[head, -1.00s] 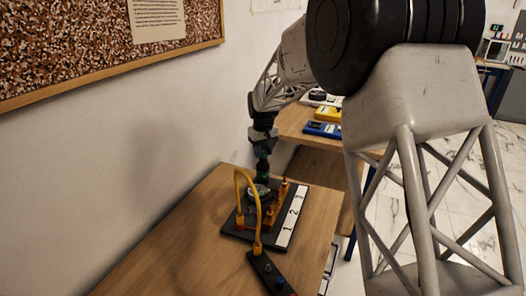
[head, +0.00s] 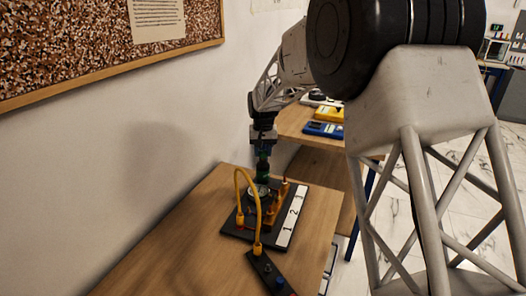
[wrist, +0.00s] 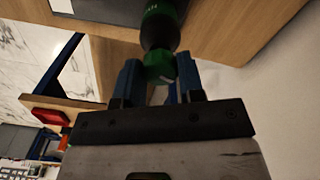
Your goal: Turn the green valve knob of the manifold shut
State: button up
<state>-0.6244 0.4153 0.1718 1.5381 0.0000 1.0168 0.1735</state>
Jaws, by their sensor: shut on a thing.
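My gripper (wrist: 158,76) points down, its two blue fingers on either side of a green knob (wrist: 159,66) with a small white mark. It is shut on this knob. A dark cylinder with a green band of lettering (wrist: 162,22) lies just beyond the knob in the wrist view. In the head view, my gripper (head: 263,150) is over the rig's black base plate (head: 232,232), with green (head: 263,168) showing below its jaws. A round gauge (head: 259,190) and brass-coloured manifold parts (head: 277,205) sit just under it. The fingers' exact contact is too small to see.
A yellow hose (head: 238,183) arches up at the left of the rig and runs to a dark block (head: 267,272) in front. A white strip numbered 1 to 3 (head: 291,217) edges the plate. Bare wooden table (head: 180,245) lies left; the wall is close behind.

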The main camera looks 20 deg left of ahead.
aim_at(263, 152)
jog(key=m, duration=0.6)
jog(key=shift+m, duration=0.3)
jog(key=m, duration=0.3)
jog(key=shift+m, duration=1.9)
jog(key=o, duration=0.9)
jog(key=shift+r, duration=3.95)
